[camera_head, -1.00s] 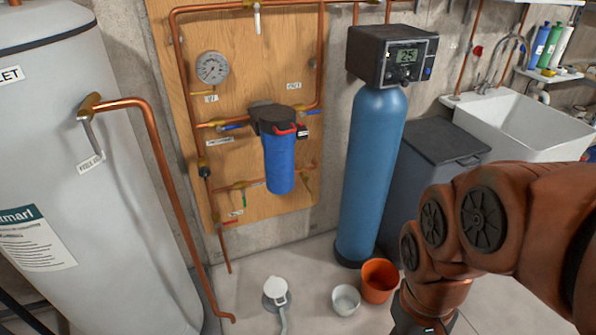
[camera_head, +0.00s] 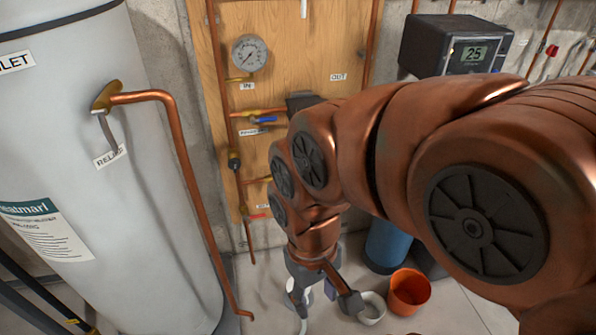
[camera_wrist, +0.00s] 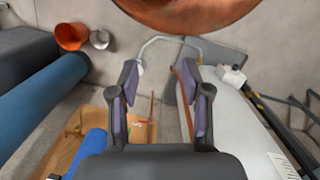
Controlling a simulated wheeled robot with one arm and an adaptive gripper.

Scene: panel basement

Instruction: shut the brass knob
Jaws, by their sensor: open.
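I cannot single out a brass knob for certain. A brass fitting with a grey lever (camera_head: 106,98) sits on the white tank, above a RELIEF tag. On the wooden panel, a valve with a blue handle (camera_head: 263,120) lies on a copper branch, with brass fittings near it. Part of the panel is hidden behind my arm. My gripper (camera_head: 326,287) hangs low in front of the panel, over the floor, apart from these fittings. In the wrist view my gripper (camera_wrist: 163,82) is open, with nothing held between its two fingers.
The white tank (camera_head: 85,170) and its copper pipe (camera_head: 185,165) stand to the left. A gauge (camera_head: 250,53) is on the panel. An orange bucket (camera_head: 408,292) and a pale bowl (camera_head: 372,309) are on the floor to the right. The blue cylinder (camera_head: 386,247) is mostly hidden.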

